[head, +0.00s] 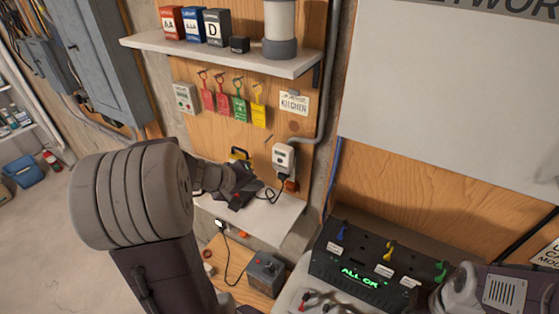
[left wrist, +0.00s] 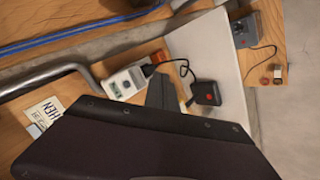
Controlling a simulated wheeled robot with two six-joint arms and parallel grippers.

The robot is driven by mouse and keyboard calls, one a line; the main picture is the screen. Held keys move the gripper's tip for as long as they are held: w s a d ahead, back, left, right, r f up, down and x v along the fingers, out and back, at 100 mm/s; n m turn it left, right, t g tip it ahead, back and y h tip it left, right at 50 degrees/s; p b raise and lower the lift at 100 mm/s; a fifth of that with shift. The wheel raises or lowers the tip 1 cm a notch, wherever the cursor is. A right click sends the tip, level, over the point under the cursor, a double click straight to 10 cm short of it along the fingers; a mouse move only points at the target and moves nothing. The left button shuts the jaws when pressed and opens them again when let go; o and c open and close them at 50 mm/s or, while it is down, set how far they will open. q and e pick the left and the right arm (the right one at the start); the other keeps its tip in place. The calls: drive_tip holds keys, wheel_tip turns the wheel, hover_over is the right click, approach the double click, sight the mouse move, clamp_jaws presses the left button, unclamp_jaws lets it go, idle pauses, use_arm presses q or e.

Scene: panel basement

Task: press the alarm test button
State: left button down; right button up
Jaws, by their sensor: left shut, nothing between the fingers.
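A small white wall box (head: 185,98) with small coloured marks is on the wooden panel, left of the hanging tags; its lettering is too small to read. A black box with a red button (left wrist: 207,93) lies on the white lower shelf in the left wrist view, on a cord. I cannot tell which one is the alarm test. My left gripper (head: 232,186) is shut and empty in front of the panel, above the lower shelf. In the left wrist view its dark finger (left wrist: 163,92) shows just beside the black box. My right gripper is out of view.
A white plug-in meter (head: 284,157) is right of my left gripper. The upper shelf (head: 215,52) holds boxes and a cylinder. Below are the lower shelf (head: 275,222), a grey battery-like box (head: 265,272) and a black "ALL OK" unit (head: 360,280).

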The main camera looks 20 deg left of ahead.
sight(280, 161)
use_arm(q)
drive_tip(key=w+p, duration=0.2)
drive_tip(key=w, duration=0.6)
drive_tip(key=shift+w+d, duration=0.25)
drive_tip(key=shift+d, duration=0.15)
drive_tip(key=shift+r, duration=0.1)
drive_tip(key=shift+w, duration=0.1)
idle(1.4)
drive_tip(key=shift+w, duration=0.3)
